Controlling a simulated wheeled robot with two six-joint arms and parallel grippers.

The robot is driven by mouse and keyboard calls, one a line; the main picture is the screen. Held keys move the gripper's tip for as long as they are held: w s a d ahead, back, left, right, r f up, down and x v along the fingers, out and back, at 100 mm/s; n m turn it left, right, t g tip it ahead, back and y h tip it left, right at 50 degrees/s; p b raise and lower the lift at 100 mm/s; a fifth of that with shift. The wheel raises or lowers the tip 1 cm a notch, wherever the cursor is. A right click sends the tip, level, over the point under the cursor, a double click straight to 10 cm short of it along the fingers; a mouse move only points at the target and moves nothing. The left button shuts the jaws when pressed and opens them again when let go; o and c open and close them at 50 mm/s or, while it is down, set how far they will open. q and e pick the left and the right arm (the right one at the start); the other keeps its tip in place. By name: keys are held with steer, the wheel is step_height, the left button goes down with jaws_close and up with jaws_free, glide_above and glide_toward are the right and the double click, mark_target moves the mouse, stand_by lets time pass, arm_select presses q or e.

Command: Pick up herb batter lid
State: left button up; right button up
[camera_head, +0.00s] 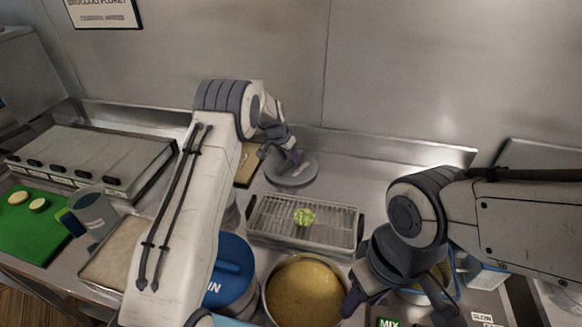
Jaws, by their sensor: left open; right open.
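A round grey disc (291,176), which looks like a lid, lies flat on the counter near the back wall. I cannot read a label on it, so I cannot tell if it is the herb batter lid. My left gripper (290,158) is open right over its middle, and the arm hides part of the grip area. A blue round lid (236,262) ending in "IN" sits behind my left forearm, partly hidden. An uncovered pot of tan batter (303,292) stands beside it. My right gripper (398,300) is open, pointing down at the front right, in front of a blue-rimmed container (458,290).
A wire-rack tray (262,237) with a green floret (304,217) lies in the middle. A steel burner unit (90,155), a grey mug (92,212) and a green board (30,235) are at left. "MIX" (389,322) and "SLOW" (482,317) labels are at front right.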

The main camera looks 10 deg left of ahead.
arm_select(q)
steer(key=shift+f, duration=0.15)
jaws_close()
